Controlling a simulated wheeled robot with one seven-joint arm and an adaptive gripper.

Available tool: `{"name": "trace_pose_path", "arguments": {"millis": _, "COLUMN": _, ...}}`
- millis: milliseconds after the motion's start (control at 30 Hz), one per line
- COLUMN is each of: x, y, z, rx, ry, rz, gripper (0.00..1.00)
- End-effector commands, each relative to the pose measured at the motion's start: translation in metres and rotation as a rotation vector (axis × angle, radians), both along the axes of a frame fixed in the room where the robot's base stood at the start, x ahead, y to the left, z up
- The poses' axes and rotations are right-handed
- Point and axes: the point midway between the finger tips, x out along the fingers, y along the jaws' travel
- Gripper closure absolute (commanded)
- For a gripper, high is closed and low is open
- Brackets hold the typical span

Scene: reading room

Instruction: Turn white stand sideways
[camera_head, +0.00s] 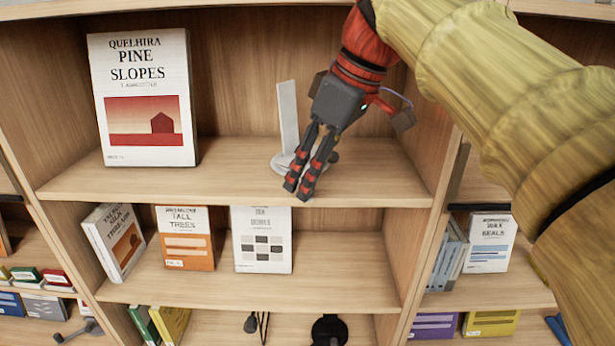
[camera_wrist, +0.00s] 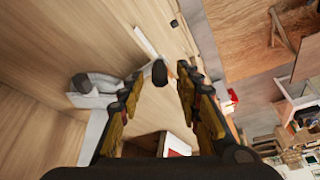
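The white stand (camera_head: 288,115) is on the upper shelf, with its upright panel standing on a round base (camera_head: 284,163). My gripper (camera_head: 298,190) is in front of the base and to the right of the panel, its fingers pointing down toward the shelf's front edge. The fingers hide part of the base. In the wrist view, the fingers (camera_wrist: 160,76) are apart, with nothing clearly held between them. A pale piece (camera_wrist: 90,100) shows left of the fingers there; I cannot tell whether it is the stand.
A large Pine Slopes book (camera_head: 146,95) stands on the left of the same shelf (camera_head: 225,182). The shelf between book and stand is clear. The right side wall (camera_head: 432,130) is close to my arm. Several books, including Tall Trees (camera_head: 185,240), stand on the shelf below.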

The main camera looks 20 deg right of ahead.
Motion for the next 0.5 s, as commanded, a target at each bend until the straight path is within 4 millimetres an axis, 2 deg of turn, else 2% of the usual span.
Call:
{"name": "trace_pose_path", "arguments": {"millis": 300, "x": -0.018, "y": -0.015, "z": 0.059, "rx": -0.001, "ry": -0.004, "rz": -0.002, "gripper": 0.66}}
{"name": "trace_pose_path", "arguments": {"millis": 500, "x": -0.028, "y": -0.022, "z": 0.088, "rx": -0.001, "ry": -0.005, "rz": -0.002, "gripper": 0.66}}
